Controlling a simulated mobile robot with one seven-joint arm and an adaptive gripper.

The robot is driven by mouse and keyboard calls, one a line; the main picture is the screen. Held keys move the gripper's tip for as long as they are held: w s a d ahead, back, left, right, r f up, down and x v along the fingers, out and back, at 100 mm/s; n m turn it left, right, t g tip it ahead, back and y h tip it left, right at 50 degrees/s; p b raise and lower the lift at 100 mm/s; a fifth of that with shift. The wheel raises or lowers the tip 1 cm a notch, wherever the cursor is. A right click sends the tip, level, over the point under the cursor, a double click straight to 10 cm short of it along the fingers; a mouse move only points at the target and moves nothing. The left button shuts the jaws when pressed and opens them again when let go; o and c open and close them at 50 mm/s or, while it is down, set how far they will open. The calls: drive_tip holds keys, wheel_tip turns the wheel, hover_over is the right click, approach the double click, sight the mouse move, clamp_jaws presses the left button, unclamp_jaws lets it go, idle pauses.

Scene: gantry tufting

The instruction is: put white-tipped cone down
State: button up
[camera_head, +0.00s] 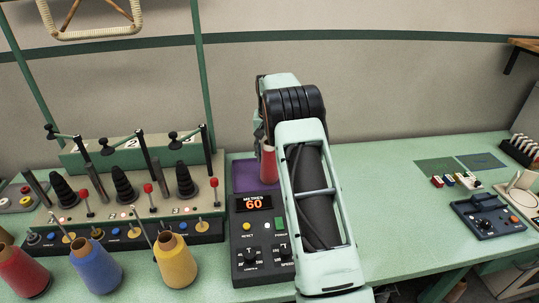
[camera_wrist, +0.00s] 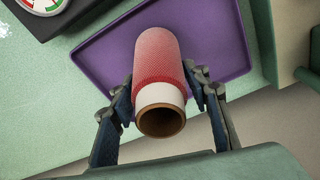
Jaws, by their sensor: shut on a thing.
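The white-tipped cone (camera_wrist: 158,58) is pink-red with a white band and a brown open tube end that faces the wrist camera. My gripper (camera_wrist: 164,92) is shut on it, one finger on each side near the white end. The cone is over a purple tray (camera_wrist: 100,50) with a raised rim; whether its far end touches the tray I cannot tell. In the head view a strip of the cone (camera_head: 268,165) shows beside my arm, above the purple tray (camera_head: 246,178). My arm hides most of the gripper there.
A control box (camera_head: 251,232) reading 60 stands in front of the tray. A rack with black spindles (camera_head: 123,188) is at left, with red, blue and yellow cones (camera_head: 176,264) before it.

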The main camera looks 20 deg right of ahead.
drive_tip(key=shift+r, duration=0.1)
drive_tip(key=o, duration=1.4)
drive_tip(key=r, duration=0.4)
drive_tip(key=s+r, duration=0.1)
drive_tip(key=r, duration=0.3)
drive_tip(key=r+b, duration=0.1)
drive_tip(key=r, duration=0.3)
drive_tip(key=shift+s+a, duration=0.15)
drive_tip(key=shift+a, duration=0.2)
